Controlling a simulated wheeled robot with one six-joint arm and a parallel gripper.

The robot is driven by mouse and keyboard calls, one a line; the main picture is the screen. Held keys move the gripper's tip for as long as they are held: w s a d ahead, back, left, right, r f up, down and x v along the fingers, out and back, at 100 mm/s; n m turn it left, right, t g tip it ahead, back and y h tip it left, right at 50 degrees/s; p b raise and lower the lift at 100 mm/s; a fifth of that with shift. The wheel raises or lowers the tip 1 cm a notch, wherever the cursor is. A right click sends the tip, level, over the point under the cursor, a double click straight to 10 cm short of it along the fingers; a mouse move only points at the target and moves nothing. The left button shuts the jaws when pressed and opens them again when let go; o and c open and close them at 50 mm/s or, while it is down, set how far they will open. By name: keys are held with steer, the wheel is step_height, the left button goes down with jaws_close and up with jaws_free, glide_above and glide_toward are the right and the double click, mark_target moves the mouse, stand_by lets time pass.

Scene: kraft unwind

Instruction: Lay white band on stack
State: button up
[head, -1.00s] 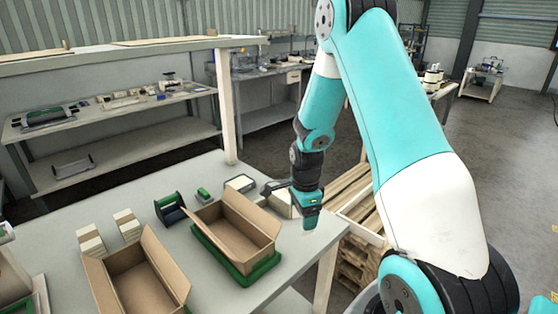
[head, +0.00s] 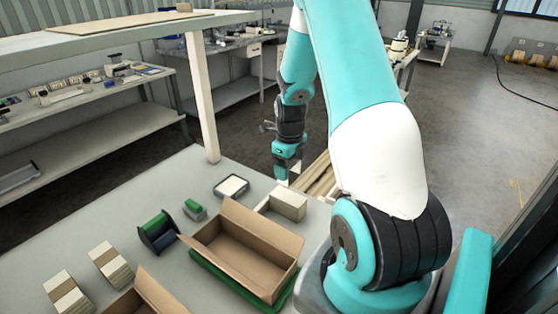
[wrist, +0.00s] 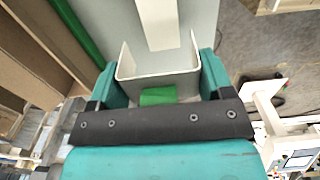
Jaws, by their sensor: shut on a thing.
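My gripper (wrist: 158,88) is shut on the white band (wrist: 160,72), a thin U-shaped strip between its teal fingers in the wrist view. In the head view my gripper (head: 285,168) hangs near the table's far right edge. A small white bit of the band shows beneath it. A plain beige stack (head: 288,205) stands on the table just below it in the picture, beside the open carton. The band looks apart from this stack; the exact height gap is hard to tell. Two more beige stacks (head: 111,266) (head: 67,294), with paler strips across them, stand at the left.
An open carton (head: 245,246) sits on a green mat (head: 222,279). A second carton (head: 148,296) is cut off at the bottom. A dark holder with a green roll (head: 158,231), a green block (head: 195,209) and a shallow tray (head: 231,187) stand behind. Wooden slats lie beyond the table.

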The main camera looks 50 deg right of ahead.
mark_target(288, 196)
steer(key=shift+f+b, duration=4.6)
steer(key=shift+f, duration=1.4)
steer(key=shift+f, duration=0.1)
steer(key=o, duration=0.8)
step_height(288, 196, up, 17)
steer(key=shift+r+b, duration=0.2)
steer(key=shift+b, duration=0.55)
